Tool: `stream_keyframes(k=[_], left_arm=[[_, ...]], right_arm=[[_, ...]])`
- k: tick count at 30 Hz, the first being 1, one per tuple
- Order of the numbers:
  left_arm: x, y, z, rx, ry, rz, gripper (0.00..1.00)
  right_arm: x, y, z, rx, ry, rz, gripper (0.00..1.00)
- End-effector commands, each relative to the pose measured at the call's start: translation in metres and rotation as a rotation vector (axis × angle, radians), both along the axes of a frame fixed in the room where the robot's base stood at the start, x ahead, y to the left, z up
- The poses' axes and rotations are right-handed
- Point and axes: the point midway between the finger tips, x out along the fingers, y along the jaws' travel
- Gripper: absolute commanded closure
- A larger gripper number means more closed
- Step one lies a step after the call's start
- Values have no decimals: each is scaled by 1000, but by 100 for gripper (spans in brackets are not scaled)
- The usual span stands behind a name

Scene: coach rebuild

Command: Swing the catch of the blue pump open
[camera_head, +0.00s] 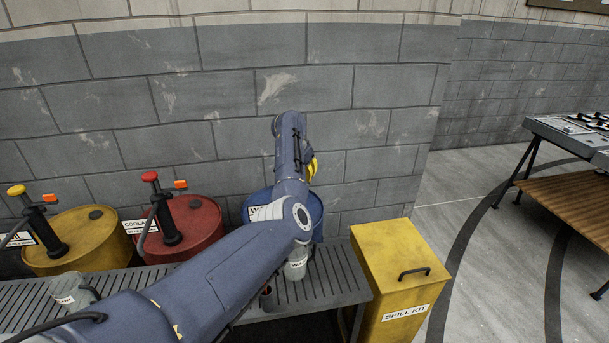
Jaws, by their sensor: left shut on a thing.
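The blue drum (318,220) stands behind the slatted bench, against the wall, with a white label partly showing. My left arm crosses in front of it and hides most of it. The blue pump and its catch are hidden behind my wrist, so the catch's position does not show. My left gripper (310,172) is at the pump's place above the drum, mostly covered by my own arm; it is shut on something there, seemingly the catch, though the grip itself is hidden. My right gripper is not in view.
A red drum (205,220) and a yellow drum (85,240), each with a pump and orange catch, stand to the left. Labelled cups (297,266) (68,290) are on the bench (345,280).

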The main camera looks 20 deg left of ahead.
Motion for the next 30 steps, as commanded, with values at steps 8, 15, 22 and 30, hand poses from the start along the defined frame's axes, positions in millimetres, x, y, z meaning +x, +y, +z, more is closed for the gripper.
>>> stream_keyframes(k=[8, 15, 22, 30], left_arm=[[0, 0, 0, -1, -1, 1, 86], [0, -1, -1, -2, 0, 0, 61], [0, -4, -2, -5, 2, -3, 42], [0, -1, -1, -3, 2, 0, 42]], right_arm=[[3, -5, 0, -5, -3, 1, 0], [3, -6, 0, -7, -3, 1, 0], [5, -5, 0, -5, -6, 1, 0], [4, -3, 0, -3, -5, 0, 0]])
